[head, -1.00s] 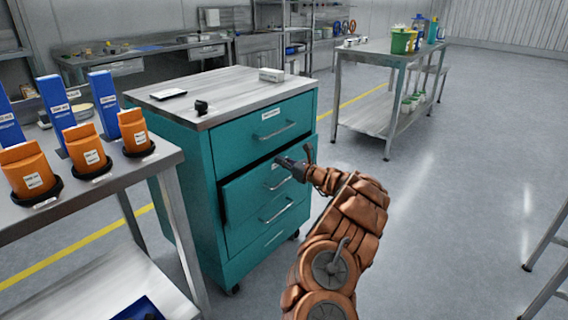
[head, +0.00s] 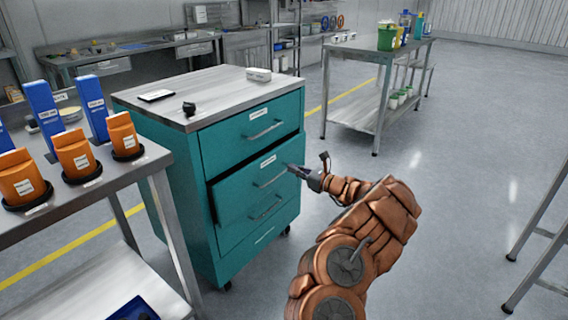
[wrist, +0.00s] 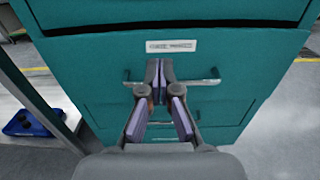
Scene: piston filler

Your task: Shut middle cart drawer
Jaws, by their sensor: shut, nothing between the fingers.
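The teal cart (head: 160,165) has a metal top and stacked drawers with bar handles. Its middle drawer (head: 235,192) stands a little proud of the cart, with a dark gap along its top and left edges. The top drawer (head: 235,142) looks flush. My gripper (head: 291,169) is in front of the middle drawer, to the right of its handle in the head view. In the wrist view, my gripper (wrist: 159,66) is shut and empty, pointing at the labelled middle drawer front (wrist: 100,60), over the middle of its handle (wrist: 205,82). Whether it touches cannot be told.
A small box (head: 258,75), a flat tablet-like item (head: 156,96) and a small black object (head: 189,109) lie on the cart top. A bench with orange and blue containers (head: 75,155) stands close at left. Open floor lies to the right.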

